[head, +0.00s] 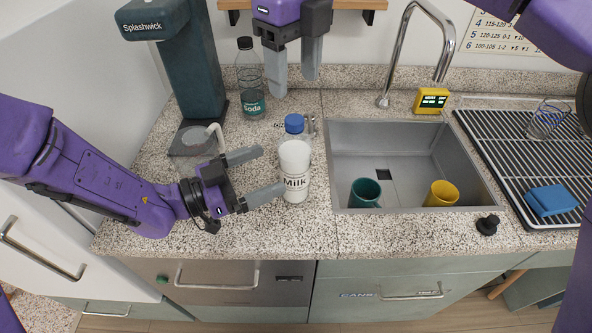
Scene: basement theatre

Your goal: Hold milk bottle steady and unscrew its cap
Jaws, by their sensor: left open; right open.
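The milk bottle (295,170) stands upright on the speckled counter, just left of the sink. It is white with a "Milk" label, and its blue cap (294,124) is on top. My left gripper (261,173) is open just left of the bottle, its fingers pointing towards the bottle's body. I cannot tell whether a fingertip touches it. My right gripper (296,76) is open and empty, pointing down above and behind the bottle, clear of the cap.
A soda bottle (250,85) and a dark Splashwick machine (190,70) stand behind left. The sink (340,170) holds a teal cup (366,192) and a yellow cup (442,193). A drying rack (500,150) with a blue sponge (551,200) is at the right.

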